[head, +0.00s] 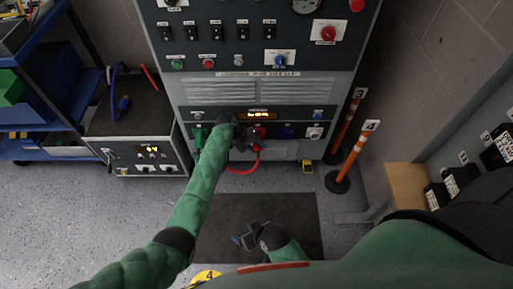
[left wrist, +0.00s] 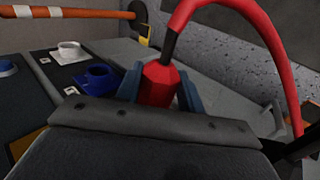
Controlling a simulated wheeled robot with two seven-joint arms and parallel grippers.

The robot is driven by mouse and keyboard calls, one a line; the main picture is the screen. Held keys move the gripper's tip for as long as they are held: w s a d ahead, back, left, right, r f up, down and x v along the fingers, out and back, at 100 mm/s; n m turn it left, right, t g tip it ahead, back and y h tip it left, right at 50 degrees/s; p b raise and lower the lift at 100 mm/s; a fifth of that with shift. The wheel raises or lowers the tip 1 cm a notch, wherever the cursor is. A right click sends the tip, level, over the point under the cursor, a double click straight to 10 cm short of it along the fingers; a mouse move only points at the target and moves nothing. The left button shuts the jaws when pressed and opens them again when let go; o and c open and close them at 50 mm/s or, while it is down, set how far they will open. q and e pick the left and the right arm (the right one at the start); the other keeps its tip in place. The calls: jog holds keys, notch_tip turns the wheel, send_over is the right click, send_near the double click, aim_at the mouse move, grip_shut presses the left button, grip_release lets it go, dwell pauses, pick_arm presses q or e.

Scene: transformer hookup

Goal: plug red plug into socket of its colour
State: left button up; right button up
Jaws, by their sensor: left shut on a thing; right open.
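My left gripper (head: 252,142) is shut on the red plug (head: 257,149), in front of the cabinet's lower panel. In the left wrist view the red plug (left wrist: 158,84) sits between the two blue-grey fingers (left wrist: 160,98), with its red cable (left wrist: 208,8) arching up and to the right. The red socket (head: 262,132) shows just beyond the gripper in the head view; it is hidden in the left wrist view. Whether plug and socket touch, I cannot tell. My right gripper (head: 250,238) is open and empty, low over the dark mat.
The blue socket (head: 288,132) and white socket (head: 314,133) are right of the red one; a green socket (head: 200,137) is left. Orange posts (head: 355,150) stand at the right. A grey box (head: 135,140) stands left. The dark mat (head: 300,215) is mostly clear.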

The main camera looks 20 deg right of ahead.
pick_arm(q)
jog(key=shift+w+d+b, duration=0.15)
jog(key=shift+w+b, duration=0.15)
jog(key=shift+w, duration=0.35)
pick_arm(e)
jog(key=shift+f, duration=0.3)
pick_arm(q)
jog(key=o, duration=1.2)
pick_arm(e)
jog(key=shift+f, duration=0.15)
pick_arm(q)
jog(key=shift+p+v, duration=0.95)
jog(key=shift+v, duration=0.2)
jog(key=shift+p+v, duration=2.1)
jog(key=shift+v, duration=0.25)
pick_arm(e)
jog(key=s+d+r+g, duration=0.1)
jog(key=d+r, duration=0.1)
jog(key=r, duration=0.6)
jog(key=s+d+r+g+h, duration=0.1)
jog(key=d+r, duration=0.1)
jog(key=r, duration=0.7)
jog(key=shift+s, duration=0.15)
